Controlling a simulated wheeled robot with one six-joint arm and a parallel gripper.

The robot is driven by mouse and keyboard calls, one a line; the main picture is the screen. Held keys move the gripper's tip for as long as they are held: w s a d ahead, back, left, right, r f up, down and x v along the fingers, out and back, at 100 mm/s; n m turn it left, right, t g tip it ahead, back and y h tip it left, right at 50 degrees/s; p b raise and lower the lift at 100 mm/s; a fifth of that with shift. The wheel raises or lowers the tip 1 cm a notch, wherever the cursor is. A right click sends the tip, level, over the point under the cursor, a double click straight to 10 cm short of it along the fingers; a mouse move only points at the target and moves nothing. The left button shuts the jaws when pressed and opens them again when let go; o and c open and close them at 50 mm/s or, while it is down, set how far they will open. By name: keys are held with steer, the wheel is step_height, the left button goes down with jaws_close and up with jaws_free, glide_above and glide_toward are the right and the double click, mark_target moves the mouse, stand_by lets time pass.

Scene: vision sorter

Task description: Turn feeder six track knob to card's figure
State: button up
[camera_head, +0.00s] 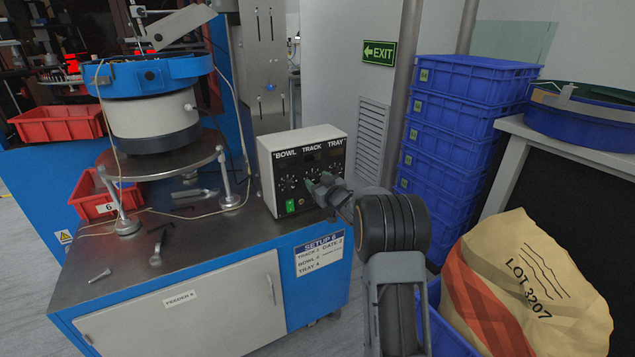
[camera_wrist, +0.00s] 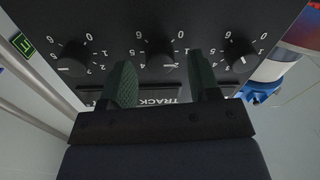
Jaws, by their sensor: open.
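The control box (camera_head: 300,165) on the feeder bench is lettered BOWL, TRACK and TRAY. My gripper (camera_head: 318,185) is at its front and hides part of the dials. In the wrist view the box is upside down. The track knob (camera_wrist: 160,54) is black, and its white mark points toward the right and slightly down. My open gripper (camera_wrist: 160,70) has one green finger on each side of this knob, with gaps showing. The setup card (camera_head: 319,254) reads SETUP 6, with TRACK, GATE, BOWL and TRAY lines; its track figure is too small to read surely.
Two more knobs flank the track knob, one left (camera_wrist: 71,57) and one right (camera_wrist: 241,55). A bowl feeder (camera_head: 150,100) stands left of the box. Blue crates (camera_head: 450,130) and a LOT 3207 sack (camera_head: 530,280) are at the right. Loose tools lie on the bench (camera_head: 205,235).

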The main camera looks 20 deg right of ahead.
steer(key=shift+w, duration=0.4)
steer(key=c, duration=0.9)
steer(key=shift+r+m+p, duration=0.1)
steer(key=shift+m+p, duration=0.2)
steer(key=m+p, duration=0.2)
steer(key=m, duration=0.1)
steer(key=shift+m, duration=0.3)
steer(key=shift+m+p, duration=1.25)
steer(key=shift+m, duration=1.05)
